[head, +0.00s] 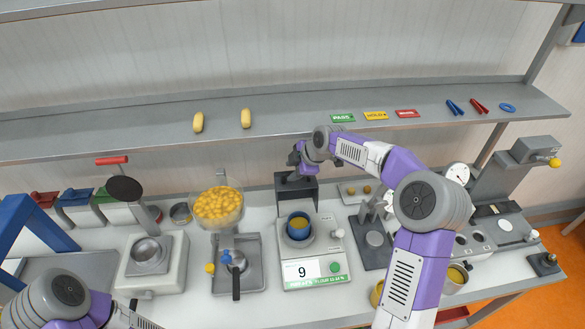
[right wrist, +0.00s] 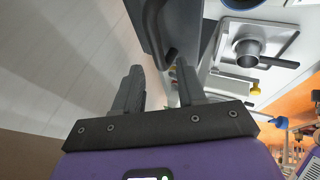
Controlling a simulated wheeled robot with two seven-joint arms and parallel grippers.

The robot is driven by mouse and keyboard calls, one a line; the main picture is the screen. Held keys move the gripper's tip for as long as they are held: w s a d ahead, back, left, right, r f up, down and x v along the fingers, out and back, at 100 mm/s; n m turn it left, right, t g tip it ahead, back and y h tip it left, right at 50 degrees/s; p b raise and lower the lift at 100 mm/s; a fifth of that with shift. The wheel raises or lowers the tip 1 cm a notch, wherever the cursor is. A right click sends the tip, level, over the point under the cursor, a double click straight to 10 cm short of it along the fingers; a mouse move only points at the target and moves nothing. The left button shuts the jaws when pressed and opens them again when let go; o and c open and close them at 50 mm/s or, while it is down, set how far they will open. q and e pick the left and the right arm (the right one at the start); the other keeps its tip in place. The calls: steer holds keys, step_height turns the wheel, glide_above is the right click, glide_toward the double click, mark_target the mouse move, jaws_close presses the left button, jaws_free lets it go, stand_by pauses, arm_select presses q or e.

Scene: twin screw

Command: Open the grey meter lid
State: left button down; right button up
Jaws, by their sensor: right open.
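The meter (head: 316,270) is a pale bench unit with a display reading 9 and a blue-rimmed cup (head: 299,226) of yellow contents in its well. Its dark grey lid (head: 297,194) stands raised behind the cup, at the back of the meter. My right gripper (head: 294,160) is at the top of the lid. In the right wrist view its two fingers (right wrist: 158,82) are apart, with a dark curved bar (right wrist: 160,40), probably the lid's handle, just beyond them. I cannot tell whether they touch it. My left arm shows at the lower left; its gripper is out of view.
A shelf (head: 265,115) with two yellow pieces and several coloured tags runs behind and above the gripper. A bowl of yellow pieces (head: 218,205) stands left of the meter. A dark stand (head: 372,240) is close on its right, beside my right arm.

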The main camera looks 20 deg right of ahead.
steer(key=shift+w+a+f, duration=0.1)
steer(key=shift+w+f, duration=0.15)
steer(key=shift+f, duration=0.3)
jaws_close()
